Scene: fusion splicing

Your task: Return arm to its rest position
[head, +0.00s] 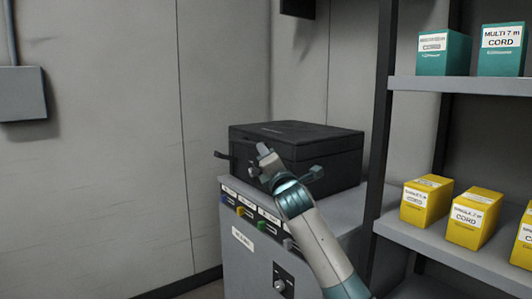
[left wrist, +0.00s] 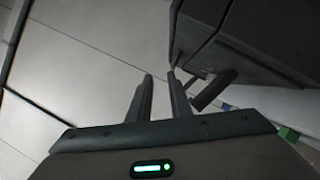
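My left gripper (head: 258,160) is in front of the black case (head: 312,149), which sits shut on the grey cabinet. In the left wrist view, its two dark fingers (left wrist: 161,76) stand apart with a gap between them and hold nothing. A dark handle (head: 222,155) sticks out at the case's left side. In the left wrist view a dark handle (left wrist: 213,89) lies just right of the fingers, apart from them, below the case (left wrist: 255,40). My right gripper is in neither view.
The grey cabinet (head: 246,265) has coloured tabs along its front edge and a switch below. A shelf (head: 450,250) with yellow and teal cord boxes stands at right. The wall (head: 100,150) at left leaves free room.

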